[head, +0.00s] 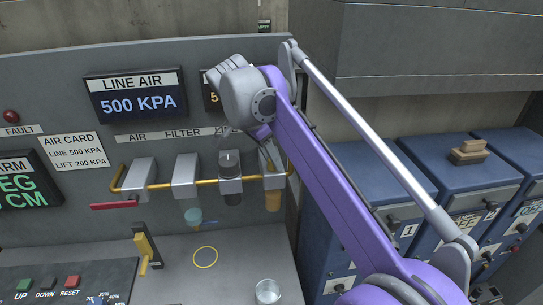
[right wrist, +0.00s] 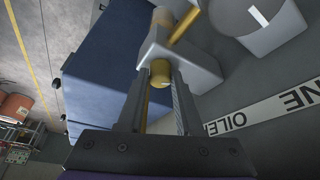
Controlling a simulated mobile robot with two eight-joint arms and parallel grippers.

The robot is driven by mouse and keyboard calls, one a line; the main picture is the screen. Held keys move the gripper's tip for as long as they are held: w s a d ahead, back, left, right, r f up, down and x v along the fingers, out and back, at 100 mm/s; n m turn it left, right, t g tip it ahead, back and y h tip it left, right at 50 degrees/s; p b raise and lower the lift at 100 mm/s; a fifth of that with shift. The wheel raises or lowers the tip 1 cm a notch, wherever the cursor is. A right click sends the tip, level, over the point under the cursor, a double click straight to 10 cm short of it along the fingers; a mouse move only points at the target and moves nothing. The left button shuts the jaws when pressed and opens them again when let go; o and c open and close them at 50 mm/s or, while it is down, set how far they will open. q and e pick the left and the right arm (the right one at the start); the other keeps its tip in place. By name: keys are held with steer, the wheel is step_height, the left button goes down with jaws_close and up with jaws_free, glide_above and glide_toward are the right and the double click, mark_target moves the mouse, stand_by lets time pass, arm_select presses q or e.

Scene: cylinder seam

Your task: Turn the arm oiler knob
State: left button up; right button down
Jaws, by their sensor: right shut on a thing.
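The arm oiler (head: 274,181) is the rightmost grey block on the yellow air pipe, with an amber bowl (head: 272,201) below it. In the right wrist view its block (right wrist: 195,68) carries a small gold knob (right wrist: 160,72). My right gripper (head: 267,160) reaches down to the block's top from above; it also shows in the right wrist view (right wrist: 160,80). Its two fingers are shut on the gold knob, one on each side. In the head view the wrist and fingers largely hide the knob. My left gripper is not in view.
A red lever (head: 115,205) is further left. Blue cabinets (head: 370,185) stand to the right.

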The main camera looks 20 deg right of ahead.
steer(key=shift+m, duration=0.4)
steer(key=c, duration=0.6)
jaws_free()
steer(key=shift+r, duration=0.1)
steer(key=shift+w+v, duration=0.2)
steer(key=shift+v, duration=5.15)
steer(key=shift+a, duration=0.1)
